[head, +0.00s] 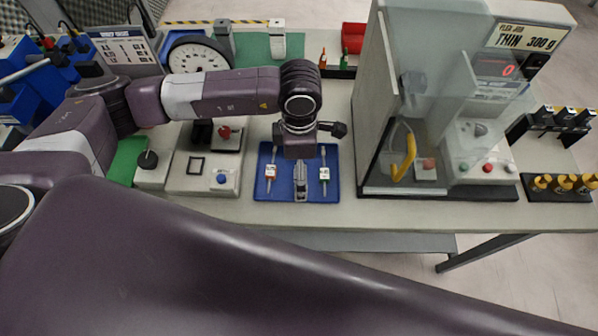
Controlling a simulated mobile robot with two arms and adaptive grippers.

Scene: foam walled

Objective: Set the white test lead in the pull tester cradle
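A blue tray (262,190) lies on the bench below my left gripper (300,190). Two small items with white bodies lie in it: one with an orange-red mark (270,172) left of the gripper, one white (324,174) right of it. I cannot tell which is the white test lead. My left gripper points down at the tray's middle; its fingertips are too small to tell whether they hold anything. A clear-walled machine (375,120) with a yellow curved part (404,160) stands to the right; I cannot make out for certain the pull tester cradle. My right gripper is out of view.
A sign on the machine reads THIN 300 g (527,38). A round dial (197,55) stands at the back left. A grey fixture (205,170) with a blue button is left of the tray. Yellow-topped pieces (565,184) stand far right. Narrow bare bench lies along the front edge.

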